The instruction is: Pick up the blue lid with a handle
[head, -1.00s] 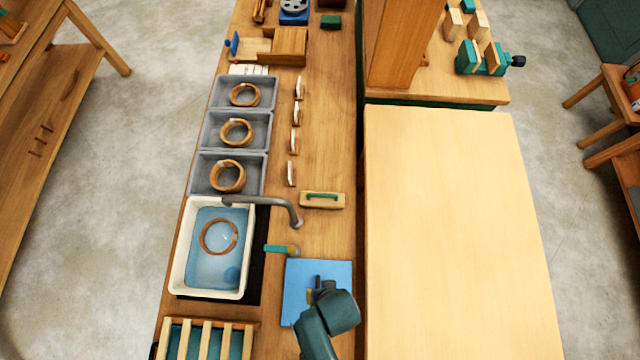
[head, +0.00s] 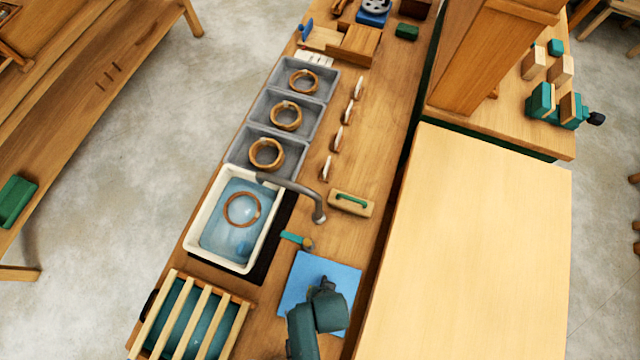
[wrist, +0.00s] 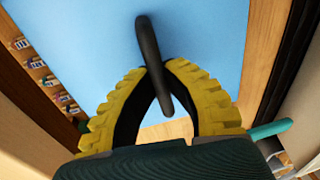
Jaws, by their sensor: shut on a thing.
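The blue lid (head: 345,276) is a flat square panel over the near part of the workbench. It also fills much of the wrist view (wrist: 90,35). Its dark bar handle (wrist: 148,45) stands out from the blue face. My gripper (wrist: 157,88) has its yellow ridged fingers closed on this handle. In the head view my gripper (head: 322,287) is over the middle of the lid, and my arm hides the lid's near part. I cannot tell whether the lid touches the bench.
A white basin (head: 190,242) with water and a ring stands left of the lid. A grey tap (head: 320,205) and a teal-handled tool (head: 294,238) are close by. A slatted crate (head: 160,303) is at lower left. A wooden block with a green handle (head: 350,203) lies beyond.

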